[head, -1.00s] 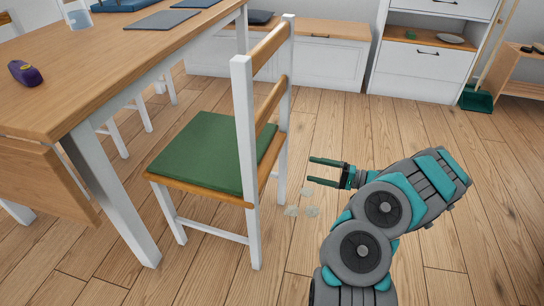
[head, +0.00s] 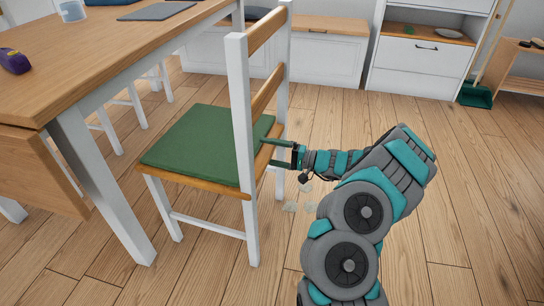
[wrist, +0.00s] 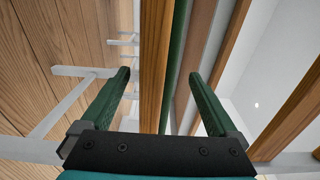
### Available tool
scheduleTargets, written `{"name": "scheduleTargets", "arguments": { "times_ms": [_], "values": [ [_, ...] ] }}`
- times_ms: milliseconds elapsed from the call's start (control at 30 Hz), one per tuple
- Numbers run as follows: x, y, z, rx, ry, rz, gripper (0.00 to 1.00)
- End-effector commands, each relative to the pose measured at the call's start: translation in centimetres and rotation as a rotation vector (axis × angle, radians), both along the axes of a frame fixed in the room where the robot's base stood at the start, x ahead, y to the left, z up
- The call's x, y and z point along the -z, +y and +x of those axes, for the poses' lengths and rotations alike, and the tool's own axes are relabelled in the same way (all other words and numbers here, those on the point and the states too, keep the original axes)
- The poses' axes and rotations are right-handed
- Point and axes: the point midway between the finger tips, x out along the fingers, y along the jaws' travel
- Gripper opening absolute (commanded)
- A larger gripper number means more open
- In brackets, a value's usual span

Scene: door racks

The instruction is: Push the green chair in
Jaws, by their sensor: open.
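The green chair (head: 199,146) has a white frame, wooden back slats and a green seat cushion. It stands upright beside the wooden table (head: 100,60), with its back towards my arm. My gripper (head: 277,152) is open at the rear of the chair, at about seat height. Its fingers reach towards the gap under the lower slat; the head view does not show clearly whether they touch. In the wrist view my gripper (wrist: 160,95) has its two green fingers on either side of a wooden edge of the chair (wrist: 154,70).
A white cabinet (head: 420,55) and a low bench unit (head: 325,60) stand along the back wall. A teal dustpan (head: 475,95) lies at the right. Small pale pieces (head: 300,206) lie on the floor beside the chair.

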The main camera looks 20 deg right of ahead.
Motion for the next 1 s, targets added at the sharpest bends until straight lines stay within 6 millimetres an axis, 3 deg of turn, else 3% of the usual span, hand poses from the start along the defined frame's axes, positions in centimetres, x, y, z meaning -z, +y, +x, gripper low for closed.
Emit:
{"name": "scheduleTargets", "arguments": {
  "times_ms": [233,1000],
  "values": [
    [-0.03,0.06,0.01,-0.001,0.001,0.001,0.93],
    [-0.02,0.06,-0.01,-0.002,0.001,0.001,0.06]
  ]
}}
